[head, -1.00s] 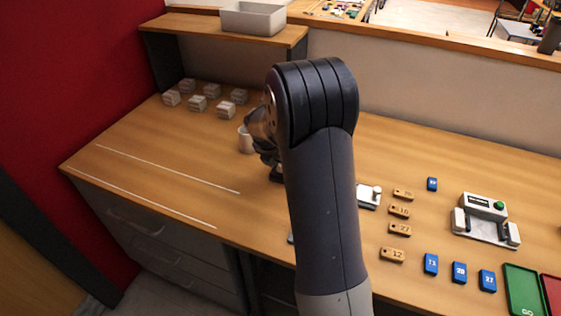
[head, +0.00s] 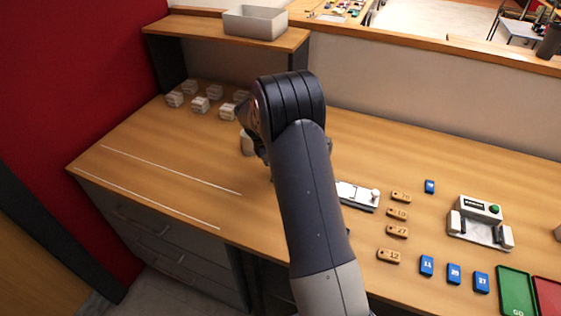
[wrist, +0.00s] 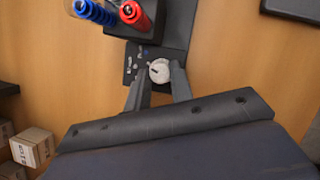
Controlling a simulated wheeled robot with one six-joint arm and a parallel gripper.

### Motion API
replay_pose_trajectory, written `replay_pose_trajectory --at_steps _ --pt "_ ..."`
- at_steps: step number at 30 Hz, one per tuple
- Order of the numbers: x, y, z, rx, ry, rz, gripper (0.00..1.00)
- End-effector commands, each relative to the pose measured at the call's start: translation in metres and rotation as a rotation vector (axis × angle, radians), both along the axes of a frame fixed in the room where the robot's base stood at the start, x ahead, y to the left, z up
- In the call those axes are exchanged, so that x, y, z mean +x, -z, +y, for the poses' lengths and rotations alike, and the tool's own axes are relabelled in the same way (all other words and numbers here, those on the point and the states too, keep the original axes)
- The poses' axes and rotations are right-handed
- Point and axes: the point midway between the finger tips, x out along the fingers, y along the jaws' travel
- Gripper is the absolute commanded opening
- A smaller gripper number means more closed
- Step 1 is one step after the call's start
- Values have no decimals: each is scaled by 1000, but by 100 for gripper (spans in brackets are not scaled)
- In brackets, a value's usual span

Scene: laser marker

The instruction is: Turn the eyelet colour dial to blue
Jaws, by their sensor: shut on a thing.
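In the wrist view, a small pale round dial (wrist: 159,71) with a dark pointer mark sits on a dark panel (wrist: 174,45). Small marks and lettering surround it, including a bluish one; they are too small to read. My gripper (wrist: 160,80) has one finger on each side of the dial and is shut on it. In the head view my arm hides the dial and the fingertips.
Wooden tags (head: 397,232) and blue tags (head: 454,273) lie farther right. Pale blocks (head: 200,104) stand at the back left.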

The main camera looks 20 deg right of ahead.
Motion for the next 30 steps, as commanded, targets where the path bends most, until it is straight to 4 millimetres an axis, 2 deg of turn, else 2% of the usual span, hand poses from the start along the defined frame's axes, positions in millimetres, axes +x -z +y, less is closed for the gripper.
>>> replay_pose_trajectory --at_steps 6,15,30 --pt "2 -1 0 2 184 -1 0" --pt "3 0 -1 3 366 -1 0" --pt "4 0 -2 2 449 -2 0"
